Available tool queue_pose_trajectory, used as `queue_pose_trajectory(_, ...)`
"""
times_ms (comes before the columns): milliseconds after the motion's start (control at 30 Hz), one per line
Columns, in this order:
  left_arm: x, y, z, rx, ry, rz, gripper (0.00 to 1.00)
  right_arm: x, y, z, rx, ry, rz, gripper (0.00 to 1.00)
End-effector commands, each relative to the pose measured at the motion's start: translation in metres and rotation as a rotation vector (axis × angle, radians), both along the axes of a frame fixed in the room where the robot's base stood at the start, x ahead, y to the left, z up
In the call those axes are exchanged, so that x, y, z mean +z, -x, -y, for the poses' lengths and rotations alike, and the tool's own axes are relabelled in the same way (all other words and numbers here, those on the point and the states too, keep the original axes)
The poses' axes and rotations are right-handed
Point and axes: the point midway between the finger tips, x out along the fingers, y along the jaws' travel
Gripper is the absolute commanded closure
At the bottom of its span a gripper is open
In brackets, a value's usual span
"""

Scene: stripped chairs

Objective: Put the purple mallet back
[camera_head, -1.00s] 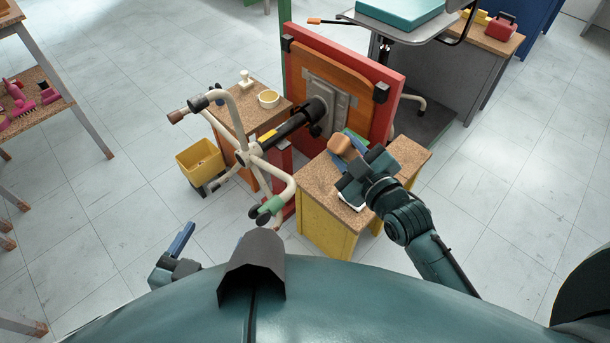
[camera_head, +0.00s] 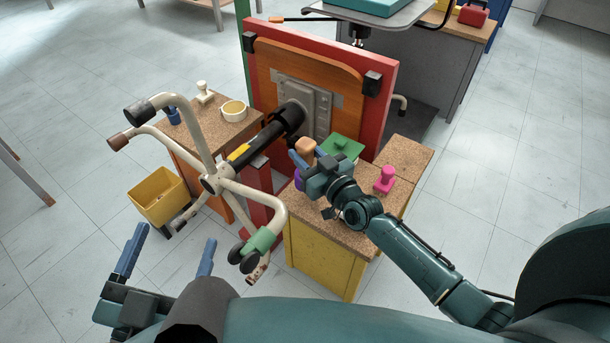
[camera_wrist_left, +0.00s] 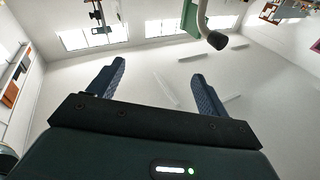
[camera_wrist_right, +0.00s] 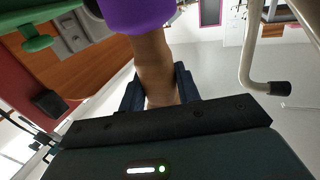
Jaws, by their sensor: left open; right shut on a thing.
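The purple mallet (camera_head: 298,182) is in my right gripper (camera_head: 308,160), above the back left part of the yellow-sided table (camera_head: 325,235). Its tan end (camera_head: 305,147) points up and its purple part shows low, partly hidden by the gripper. In the right wrist view the jaws are shut on the tan handle (camera_wrist_right: 155,65), with the purple part (camera_wrist_right: 135,12) beyond. I cannot tell whether the mallet touches the tabletop. My left gripper (camera_head: 172,245) is open and empty at the lower left; the left wrist view shows its fingers apart.
A green knobbed piece (camera_head: 343,148) and a pink knobbed piece (camera_head: 384,180) are on the table near my right gripper. The chair's frame (camera_head: 215,180) and its upright seat board (camera_head: 320,80) stand close. A yellow bin (camera_head: 158,195) stands left.

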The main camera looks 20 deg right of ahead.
Motion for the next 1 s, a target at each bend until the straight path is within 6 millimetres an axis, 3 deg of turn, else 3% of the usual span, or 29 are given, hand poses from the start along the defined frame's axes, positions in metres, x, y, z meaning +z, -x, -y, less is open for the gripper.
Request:
queue_pose_trajectory(300, -0.004, -0.002, 0.005, -0.029, 0.075, 0.006, 0.22, -0.046, -0.001, 0.0, -0.001, 0.0, 0.004, 1.0)
queue_pose_trajectory(700, -0.002, -0.001, 0.005, -0.032, 0.086, 0.004, 0.22, -0.049, 0.0, 0.0, -0.001, 0.0, 0.004, 1.0)
queue_pose_trajectory(733, -0.001, -0.001, 0.005, -0.032, 0.086, 0.004, 0.22, -0.049, 0.0, 0.0, 0.0, 0.0, 0.001, 0.65)
queue_pose_trajectory(1000, 0.001, -0.001, 0.005, -0.034, 0.088, 0.006, 0.22, -0.049, 0.0, 0.0, 0.0, 0.0, 0.001, 0.46)
